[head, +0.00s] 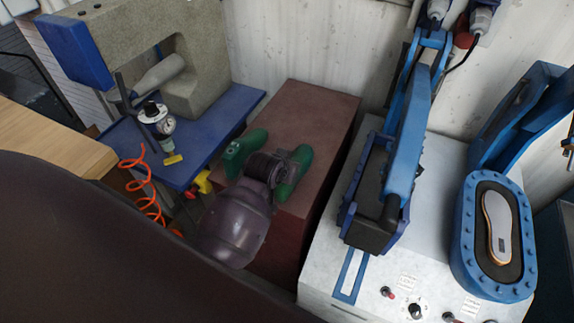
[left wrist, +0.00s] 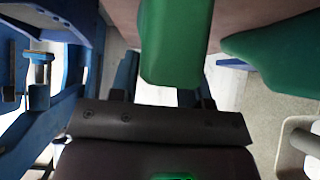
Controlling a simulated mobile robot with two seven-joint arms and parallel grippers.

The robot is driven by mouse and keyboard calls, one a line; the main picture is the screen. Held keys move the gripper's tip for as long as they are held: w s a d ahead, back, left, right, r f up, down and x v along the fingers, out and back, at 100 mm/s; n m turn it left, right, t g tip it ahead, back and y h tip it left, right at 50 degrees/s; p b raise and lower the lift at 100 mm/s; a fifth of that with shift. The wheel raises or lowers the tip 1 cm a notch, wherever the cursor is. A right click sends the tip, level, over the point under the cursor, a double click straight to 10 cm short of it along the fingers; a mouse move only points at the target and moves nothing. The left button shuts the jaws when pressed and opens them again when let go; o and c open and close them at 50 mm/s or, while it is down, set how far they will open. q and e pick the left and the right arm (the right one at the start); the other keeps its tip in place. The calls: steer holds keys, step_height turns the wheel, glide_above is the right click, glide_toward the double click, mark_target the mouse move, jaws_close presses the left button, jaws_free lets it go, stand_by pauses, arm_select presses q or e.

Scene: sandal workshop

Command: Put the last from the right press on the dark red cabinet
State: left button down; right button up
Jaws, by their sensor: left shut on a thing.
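My left gripper (head: 268,168) is shut on a green last (head: 294,172), above or on the top of the dark red cabinet (head: 310,115); I cannot tell whether the last touches it. The held last also shows in the left wrist view (left wrist: 177,40), between the fingers. A second green last (head: 240,152) is at the cabinet's left edge, just left of the gripper. It shows at the right of the left wrist view (left wrist: 285,52). The right press (head: 462,240) stands open with a pale sole (head: 497,228) in its oval bed. My right gripper is not in view.
The left press (head: 400,150) has its blue arm lowered, right of the cabinet. A grey machine (head: 205,45) stands on a blue table (head: 215,125) at the left, with a gauge and an orange coiled hose (head: 150,200). The cabinet's back part is clear.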

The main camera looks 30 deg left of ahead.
arm_select(q)
steer(key=c, duration=0.6)
jaws_free()
steer(key=shift+f, duration=0.1)
steer(key=v, duration=1.2)
steer(key=shift+d, duration=0.1)
